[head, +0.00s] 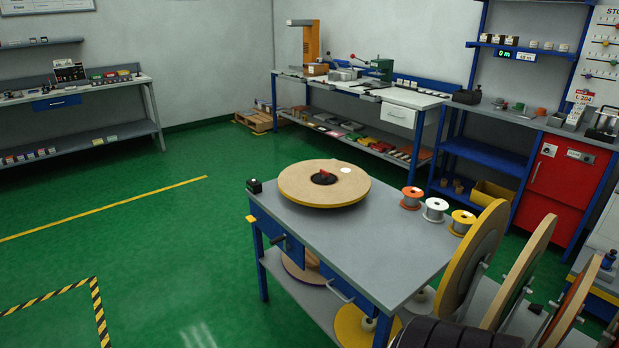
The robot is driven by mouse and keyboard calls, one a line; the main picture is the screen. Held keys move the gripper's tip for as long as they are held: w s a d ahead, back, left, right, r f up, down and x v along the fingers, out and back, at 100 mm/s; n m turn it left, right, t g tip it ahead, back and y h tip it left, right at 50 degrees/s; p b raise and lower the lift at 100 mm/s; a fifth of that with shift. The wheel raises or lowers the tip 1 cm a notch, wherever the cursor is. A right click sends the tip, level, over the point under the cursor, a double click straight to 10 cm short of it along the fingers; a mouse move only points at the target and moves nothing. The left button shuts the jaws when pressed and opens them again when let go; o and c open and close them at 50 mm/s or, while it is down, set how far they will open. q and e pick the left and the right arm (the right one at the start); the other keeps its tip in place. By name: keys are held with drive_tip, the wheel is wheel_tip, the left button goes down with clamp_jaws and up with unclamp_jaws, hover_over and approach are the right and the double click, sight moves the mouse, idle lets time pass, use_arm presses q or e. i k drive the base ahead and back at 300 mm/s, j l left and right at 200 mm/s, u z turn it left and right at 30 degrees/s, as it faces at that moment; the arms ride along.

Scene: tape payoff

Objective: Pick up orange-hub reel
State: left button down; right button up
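A small reel with orange colouring (411,198) stands on the right part of the grey worktable (350,245). Beside it on the same table are a small white reel (434,210) and a small yellow reel (462,222), in a row toward the front right. A large wooden-faced reel (305,185) with a yellow edge, a dark centre and a red part lies flat at the table's back left. Neither of my grippers shows in the head view. Which reel's hub is orange is hard to tell at this size.
Large discs (474,258) stand upright in a row at the table's right, near the front. More reels (365,328) sit on the lower shelf. A red cabinet (566,180) and workbenches line the walls. The green floor (150,255) at left is clear.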

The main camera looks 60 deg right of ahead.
sight(567, 310)
drive_tip(key=k+l+z, duration=0.15)
drive_tip(key=k, duration=0.3)
drive_tip(key=k+l+z, duration=0.15)
drive_tip(key=k+l, duration=0.2)
drive_tip(key=k, duration=0.05)
